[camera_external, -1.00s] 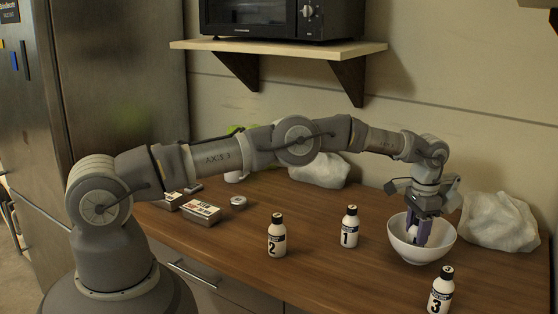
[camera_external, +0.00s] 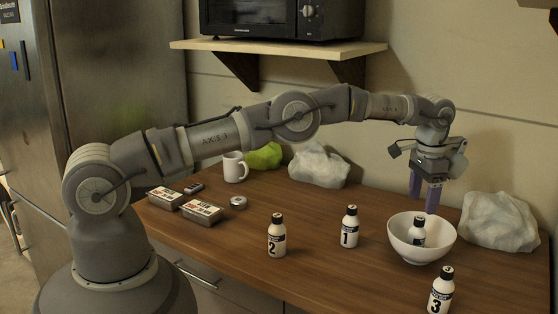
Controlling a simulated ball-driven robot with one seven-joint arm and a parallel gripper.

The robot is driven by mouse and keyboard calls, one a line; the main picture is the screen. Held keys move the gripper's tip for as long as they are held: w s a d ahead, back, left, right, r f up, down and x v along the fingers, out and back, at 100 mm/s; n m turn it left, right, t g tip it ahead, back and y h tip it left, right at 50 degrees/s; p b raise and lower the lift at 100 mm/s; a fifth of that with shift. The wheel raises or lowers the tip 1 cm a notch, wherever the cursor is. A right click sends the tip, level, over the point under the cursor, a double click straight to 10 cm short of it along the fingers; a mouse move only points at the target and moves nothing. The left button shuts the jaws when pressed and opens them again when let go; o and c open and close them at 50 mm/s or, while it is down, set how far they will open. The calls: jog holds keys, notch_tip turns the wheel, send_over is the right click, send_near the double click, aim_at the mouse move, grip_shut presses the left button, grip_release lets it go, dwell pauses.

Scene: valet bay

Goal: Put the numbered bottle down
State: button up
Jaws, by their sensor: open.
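A white bottle with a dark cap (camera_external: 418,233) stands inside the white bowl (camera_external: 436,252); its lower part is hidden by the bowl's wall, and I cannot read its number. My gripper (camera_external: 424,202) is open and empty, above and slightly behind the bowl, apart from the bottle. Bottle 1 (camera_external: 349,230) stands upright left of the bowl. Bottle 2 (camera_external: 276,238) stands farther left. Bottle 3 (camera_external: 440,291) stands in front of the bowl near the front edge.
A crumpled pale bag (camera_external: 498,222) lies right of the bowl, and another (camera_external: 318,167) lies at the back. A white mug (camera_external: 235,168), a green item (camera_external: 263,156) and tins (camera_external: 203,211) are on the left. A shelf (camera_external: 278,48) with an oven hangs above.

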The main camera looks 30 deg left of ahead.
notch_tip(320, 180, up, 4)
jog(key=shift+f+p, duration=0.25)
jog(key=shift+p, duration=0.2)
jog(key=w+a+r+n+t+h, duration=0.15)
jog(key=a+r, duration=0.35)
jog(key=r, duration=0.5)
jog(key=w+a+r+t, duration=0.25)
jog(key=a+r, duration=0.25)
jog(key=r, duration=0.5)
jog(key=w+a+r+n+t+h, duration=0.15)
jog(key=a+r, duration=0.35)
jog(key=r, duration=0.5)
jog(key=s+a+r+n+t, duration=0.2)
jog(key=s+a+r+t, duration=0.2)
jog(key=a+r, duration=0.95)
jog(key=s+a+r+n+t+y, duration=0.3)
jog(key=s+a+r+t, duration=0.3)
jog(key=s+a+r, duration=0.8)
jog(key=shift+s+r+n, duration=0.35)
jog(key=shift+s+n, duration=0.15)
jog(key=shift+s, duration=0.25)
